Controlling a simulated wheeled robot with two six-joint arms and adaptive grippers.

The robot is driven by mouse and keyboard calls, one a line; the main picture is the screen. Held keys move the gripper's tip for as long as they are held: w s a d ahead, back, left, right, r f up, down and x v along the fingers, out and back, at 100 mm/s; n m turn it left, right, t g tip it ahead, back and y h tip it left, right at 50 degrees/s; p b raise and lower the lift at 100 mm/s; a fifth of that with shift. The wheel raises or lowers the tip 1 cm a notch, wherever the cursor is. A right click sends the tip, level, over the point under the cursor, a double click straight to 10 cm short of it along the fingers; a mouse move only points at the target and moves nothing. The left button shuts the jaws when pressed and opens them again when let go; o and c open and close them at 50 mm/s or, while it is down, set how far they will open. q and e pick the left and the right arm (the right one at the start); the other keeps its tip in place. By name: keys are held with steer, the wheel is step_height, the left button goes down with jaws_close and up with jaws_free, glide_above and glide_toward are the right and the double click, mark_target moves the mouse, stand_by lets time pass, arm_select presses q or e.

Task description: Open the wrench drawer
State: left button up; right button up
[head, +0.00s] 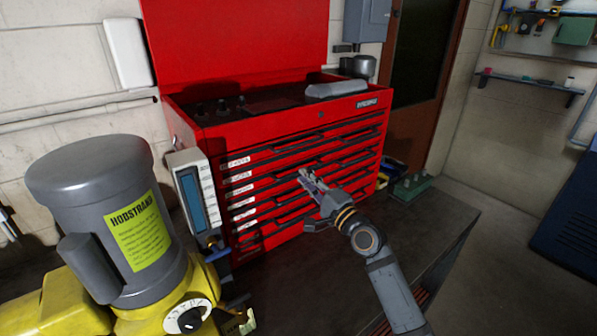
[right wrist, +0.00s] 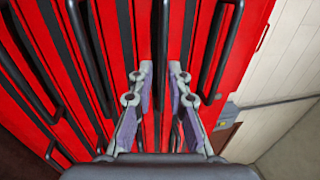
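A red tool chest (head: 260,135) stands on the dark bench, with a column of shut drawers. Each drawer has a long dark bar handle, and white labels at the left ends are too small to read, so I cannot tell which is the wrench drawer. My right gripper (head: 306,178) is in front of the middle drawers. In the right wrist view the two fingers (right wrist: 160,75) are apart, with a dark drawer handle (right wrist: 164,40) lined up with the gap between them. Contact is not clear. My left gripper is not in view.
A grey motor (head: 95,190) with a yellow label, on a yellow base (head: 60,305), stands at the left front. A panel with a blue screen (head: 192,195) is beside the chest's left edge. A green object (head: 412,186) lies right of the chest. The front bench (head: 300,285) is clear.

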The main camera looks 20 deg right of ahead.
steer(key=x, duration=0.3)
steer(key=shift+r, duration=0.2)
steer(key=shift+w+a+f, duration=0.1)
steer(key=shift+w, duration=0.1)
steer(key=shift+c, duration=0.6)
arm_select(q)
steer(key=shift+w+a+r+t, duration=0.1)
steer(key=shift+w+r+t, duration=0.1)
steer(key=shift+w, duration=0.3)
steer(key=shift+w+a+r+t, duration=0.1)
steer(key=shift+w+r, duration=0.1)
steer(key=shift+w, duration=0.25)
arm_select(e)
jaws_close()
